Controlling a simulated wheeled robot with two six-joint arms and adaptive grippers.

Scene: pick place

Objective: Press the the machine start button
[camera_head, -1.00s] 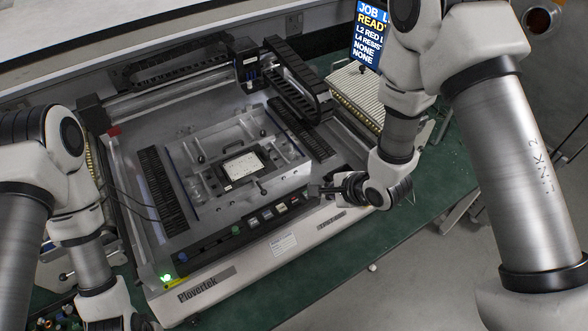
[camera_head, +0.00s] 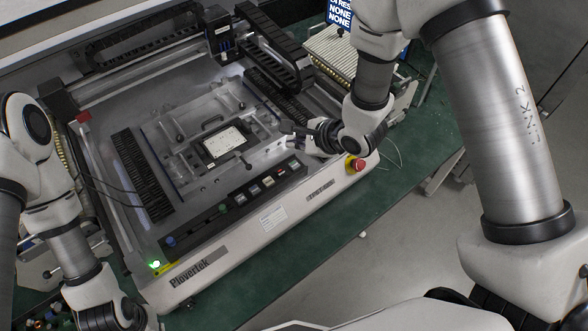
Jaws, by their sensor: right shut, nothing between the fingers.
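The machine (camera_head: 232,258) stands on a green bench. Its front panel carries a row of small square buttons (camera_head: 268,182), with a green knob (camera_head: 224,207) and a blue knob (camera_head: 170,241) to their left. The labels are too small to read, so I cannot tell which button is start. My right gripper (camera_head: 287,129) is shut and empty, above the machine bed and behind the right end of the button row; whether it touches anything is unclear. My left arm is at the lower left; its gripper's fingers cannot be made out.
A red mushroom button (camera_head: 356,163) sits on the machine's front right corner, close to my right wrist. A green lamp (camera_head: 154,265) glows at the front left corner. A framed fixture (camera_head: 222,143) lies on the bed, and a screen (camera_head: 340,12) is partly cut off at the top.

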